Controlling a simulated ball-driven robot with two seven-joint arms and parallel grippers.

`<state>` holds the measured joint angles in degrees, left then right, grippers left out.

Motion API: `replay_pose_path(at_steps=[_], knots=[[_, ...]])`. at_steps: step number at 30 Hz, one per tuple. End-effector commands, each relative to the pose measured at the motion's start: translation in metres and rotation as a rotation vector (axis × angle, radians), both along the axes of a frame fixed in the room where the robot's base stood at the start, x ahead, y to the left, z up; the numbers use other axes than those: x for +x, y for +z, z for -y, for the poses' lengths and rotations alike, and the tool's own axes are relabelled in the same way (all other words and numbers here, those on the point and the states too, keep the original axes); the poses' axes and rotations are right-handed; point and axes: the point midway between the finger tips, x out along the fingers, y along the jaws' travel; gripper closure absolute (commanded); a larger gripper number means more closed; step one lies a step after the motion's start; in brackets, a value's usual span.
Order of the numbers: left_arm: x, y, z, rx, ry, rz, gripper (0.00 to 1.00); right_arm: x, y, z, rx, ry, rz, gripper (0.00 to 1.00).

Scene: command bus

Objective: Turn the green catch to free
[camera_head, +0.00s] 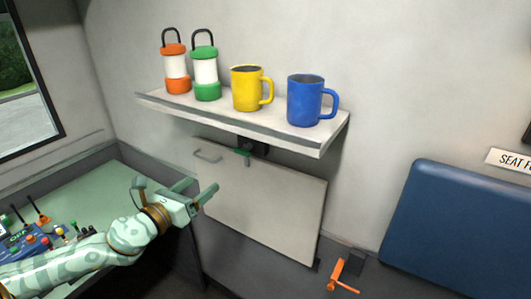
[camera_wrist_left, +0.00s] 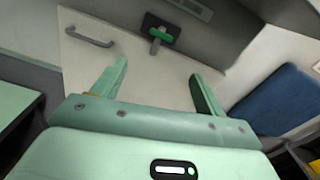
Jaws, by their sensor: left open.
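The green catch (camera_head: 243,155) sits on a dark mount under the wall shelf, at the top edge of a pale fold-up panel (camera_head: 265,210). In the left wrist view the catch (camera_wrist_left: 158,35) is a green bar with a grey tab hanging down, ahead of and between my fingers. My left gripper (camera_head: 202,189) is open and empty, in front of the panel, lower and to the left of the catch. It also shows open in the left wrist view (camera_wrist_left: 158,85), apart from the catch. My right gripper is not in view.
The shelf (camera_head: 230,118) above holds an orange lantern (camera_head: 175,65), a green lantern (camera_head: 205,70), a yellow mug (camera_head: 247,90) and a blue mug (camera_head: 305,102). A grey handle (camera_head: 208,156) is on the panel. An orange lever (camera_head: 338,275) sits low right, beside a blue seat back (camera_head: 460,225).

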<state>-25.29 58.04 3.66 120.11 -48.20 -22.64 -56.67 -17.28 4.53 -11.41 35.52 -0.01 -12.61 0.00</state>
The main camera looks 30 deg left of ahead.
Motion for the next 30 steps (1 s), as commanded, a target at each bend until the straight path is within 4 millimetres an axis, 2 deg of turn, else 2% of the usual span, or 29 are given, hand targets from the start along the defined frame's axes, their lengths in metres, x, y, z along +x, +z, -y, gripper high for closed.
replay_pose_path(at_steps=[4, 11, 20, 30], knots=[[0.000, 0.005, 0.002, 0.156, 0.000, 0.034, 0.27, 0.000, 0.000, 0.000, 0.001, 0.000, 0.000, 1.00], [0.016, 0.006, 0.003, 0.185, 0.002, 0.039, 0.27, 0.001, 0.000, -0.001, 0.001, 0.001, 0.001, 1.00], [0.068, 0.007, 0.006, 0.180, 0.006, 0.039, 0.27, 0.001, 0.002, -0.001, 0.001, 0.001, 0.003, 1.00], [0.134, 0.006, 0.012, 0.178, 0.003, 0.036, 0.27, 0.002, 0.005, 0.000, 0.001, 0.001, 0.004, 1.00]])
